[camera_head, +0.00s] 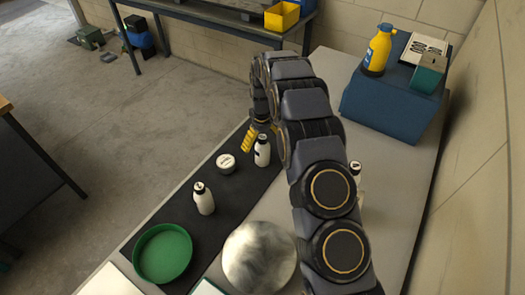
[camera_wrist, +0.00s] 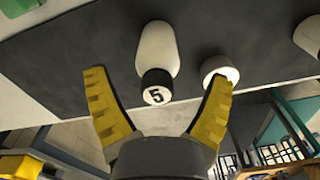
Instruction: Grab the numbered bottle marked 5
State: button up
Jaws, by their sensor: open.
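The bottle marked 5 (camera_wrist: 157,50) is white with a dark cap that bears a white disc with a black 5. In the wrist view its cap end lies between my two yellow fingers, with a gap on each side. My gripper (camera_wrist: 157,80) is open and holds nothing. In the head view, a white bottle (camera_head: 262,152) with a dark cap stands upright on the dark mat, close beside my gripper (camera_head: 250,138). Its number is too small to read there, and one of my fingers is partly hidden.
A white lidded jar (camera_head: 226,163) stands close by, also seen in the wrist view (camera_wrist: 221,71). Another white bottle (camera_head: 204,199) stands nearer the green round tray (camera_head: 163,253). A round metal piece (camera_head: 259,256) lies beside my arm. A further bottle (camera_head: 355,168) is partly hidden.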

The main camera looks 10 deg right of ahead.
aim_at(263, 148)
notch_tip(263, 148, down, 3)
jog(key=shift+d+f, duration=0.15)
jog(key=c, duration=1.2)
